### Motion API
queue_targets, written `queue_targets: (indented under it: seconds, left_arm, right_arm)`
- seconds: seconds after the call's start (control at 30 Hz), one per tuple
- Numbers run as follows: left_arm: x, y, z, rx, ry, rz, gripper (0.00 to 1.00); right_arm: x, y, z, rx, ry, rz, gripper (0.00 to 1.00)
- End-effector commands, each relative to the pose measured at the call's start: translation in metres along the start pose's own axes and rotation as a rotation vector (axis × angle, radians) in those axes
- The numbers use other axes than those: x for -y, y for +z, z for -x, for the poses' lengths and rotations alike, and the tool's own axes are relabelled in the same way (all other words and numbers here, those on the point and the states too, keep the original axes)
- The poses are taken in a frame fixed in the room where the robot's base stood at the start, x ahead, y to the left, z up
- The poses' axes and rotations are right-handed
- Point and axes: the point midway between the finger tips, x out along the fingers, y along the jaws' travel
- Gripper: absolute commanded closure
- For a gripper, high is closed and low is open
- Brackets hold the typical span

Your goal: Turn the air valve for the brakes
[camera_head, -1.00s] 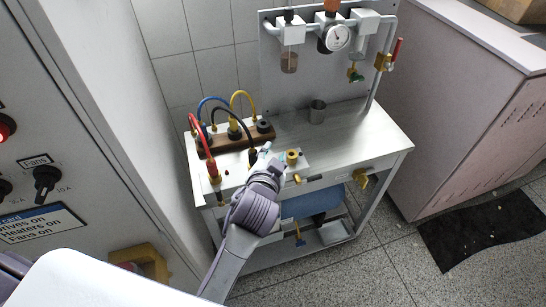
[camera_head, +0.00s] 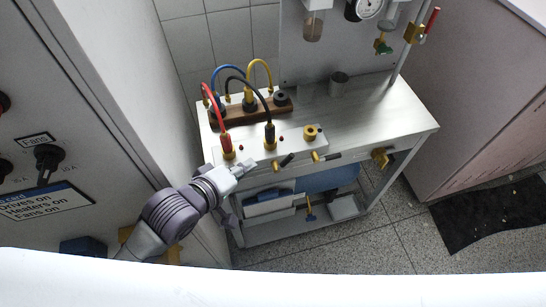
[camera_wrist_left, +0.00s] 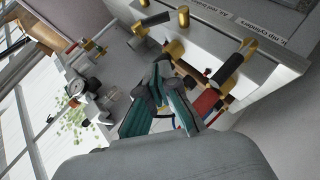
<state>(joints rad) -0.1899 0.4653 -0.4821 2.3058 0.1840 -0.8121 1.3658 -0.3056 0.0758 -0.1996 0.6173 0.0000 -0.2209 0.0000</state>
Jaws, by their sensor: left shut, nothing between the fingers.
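Two small brass valves with black handles stick out of the front of the metal bench: a left valve (camera_head: 286,160) and a right valve (camera_head: 327,157). In the left wrist view, a valve (camera_wrist_left: 234,66) lies near a label ending in "nip cylinders". My right gripper is out of view.
Red and black cables (camera_head: 268,118) and a brass knob (camera_head: 313,133) stand on the bench top (camera_head: 370,110). A metal cup (camera_head: 338,84) stands farther back. A grey control cabinet (camera_head: 100,130) is close on the left. A pink cabinet (camera_head: 470,110) is on the right.

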Motion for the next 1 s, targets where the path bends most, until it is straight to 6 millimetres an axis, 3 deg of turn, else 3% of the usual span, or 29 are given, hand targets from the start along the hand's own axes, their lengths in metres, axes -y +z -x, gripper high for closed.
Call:
queue_targets:
  seconds: [0.17, 0.33, 0.4, 0.63, 1.0]
  left_arm:
    - [-0.002, -0.001, -0.040, -0.002, 0.001, -0.002, 1.00]
    - [-0.002, -0.001, -0.075, -0.002, 0.001, -0.003, 1.00]
    - [-0.001, 0.009, -0.083, 0.001, 0.000, 0.000, 1.00]
    - [-0.001, 0.025, -0.099, -0.002, 0.001, -0.002, 1.00]
    - [0.000, 0.028, -0.101, -0.002, 0.001, -0.002, 1.00]
  right_arm:
    - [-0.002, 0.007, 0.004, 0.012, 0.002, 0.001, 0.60]
    - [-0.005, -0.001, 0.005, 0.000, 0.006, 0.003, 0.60]
    - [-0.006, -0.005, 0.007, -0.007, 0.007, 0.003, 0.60]
    - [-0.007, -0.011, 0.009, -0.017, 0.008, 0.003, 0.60]
    - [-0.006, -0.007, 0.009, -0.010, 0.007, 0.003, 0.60]
